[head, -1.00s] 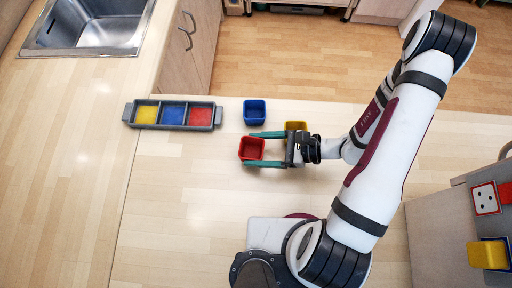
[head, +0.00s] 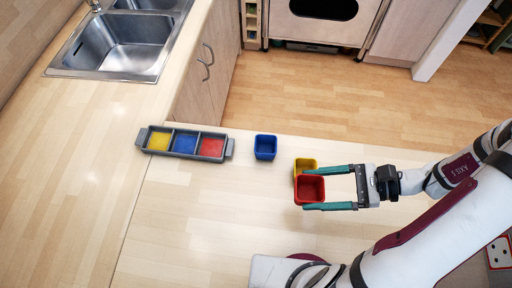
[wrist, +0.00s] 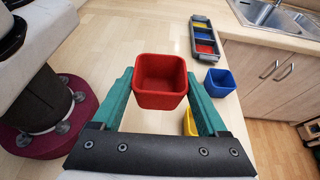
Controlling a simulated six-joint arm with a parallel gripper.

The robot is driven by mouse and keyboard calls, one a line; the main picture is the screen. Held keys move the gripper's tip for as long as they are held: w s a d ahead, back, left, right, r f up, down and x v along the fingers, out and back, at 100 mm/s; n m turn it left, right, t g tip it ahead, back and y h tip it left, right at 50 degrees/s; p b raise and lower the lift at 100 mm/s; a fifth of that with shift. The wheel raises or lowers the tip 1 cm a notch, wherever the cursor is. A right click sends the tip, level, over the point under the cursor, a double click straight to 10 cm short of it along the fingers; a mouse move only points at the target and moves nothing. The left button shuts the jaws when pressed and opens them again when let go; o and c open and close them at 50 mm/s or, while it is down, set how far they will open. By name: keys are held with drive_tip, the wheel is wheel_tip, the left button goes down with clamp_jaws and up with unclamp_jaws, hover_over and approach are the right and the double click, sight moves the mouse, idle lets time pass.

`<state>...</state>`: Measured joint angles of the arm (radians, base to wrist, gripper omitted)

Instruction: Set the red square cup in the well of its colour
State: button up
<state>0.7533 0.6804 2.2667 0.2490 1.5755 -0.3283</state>
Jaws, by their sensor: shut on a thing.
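The red square cup (head: 310,190) is held upright between the two teal fingers of my gripper (head: 309,189). In the wrist view the red cup (wrist: 161,82) sits between the fingertips, open side up and empty. It looks raised off the counter. The grey tray (head: 229,149) lies at the left in the head view, with yellow, blue and red wells in a row. The red well (head: 211,147) is at its right end and empty. The tray shows at the top right in the wrist view, with its red well (wrist: 205,47) nearest.
A blue cup (head: 265,147) stands between the tray and my gripper. A yellow cup (head: 306,164) stands just behind the red cup, partly hidden by it. A sink (head: 125,45) is at the far left. The counter in front of the tray is clear.

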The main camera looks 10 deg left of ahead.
drive_tip(key=s+d+f+n+g+h, duration=0.1)
drive_tip(key=s+d+n+g+h, duration=0.1)
drive_tip(key=s+n+g+h, duration=0.5)
drive_tip(key=s+d+f+n+g+h, duration=0.25)
drive_tip(key=n+g+h, duration=0.35)
drive_tip(key=n, duration=0.4)
drive_tip(key=w+d+n+t+h, duration=0.3)
drive_tip(key=w+n+t+h, duration=0.9)
drive_tip(key=n, duration=0.4)
drive_tip(key=w+a+n+t+h, duration=0.1)
drive_tip(key=w+a+n+t, duration=0.55)
drive_tip(key=w, duration=0.25)
drive_tip(key=r+n+t+y, duration=0.1)
drive_tip(key=n+t+y, duration=0.8)
drive_tip(key=n+y, duration=0.45)
hover_over(199, 145)
drive_tip(key=s+d, duration=0.2)
drive_tip(key=d, duration=0.2)
drive_tip(key=shift+h, duration=0.45)
drive_tip(key=f, duration=0.7)
drive_tip(key=shift+w+a, duration=0.15)
drive_tip(key=shift+w, duration=0.05)
drive_tip(key=shift+f, duration=0.2)
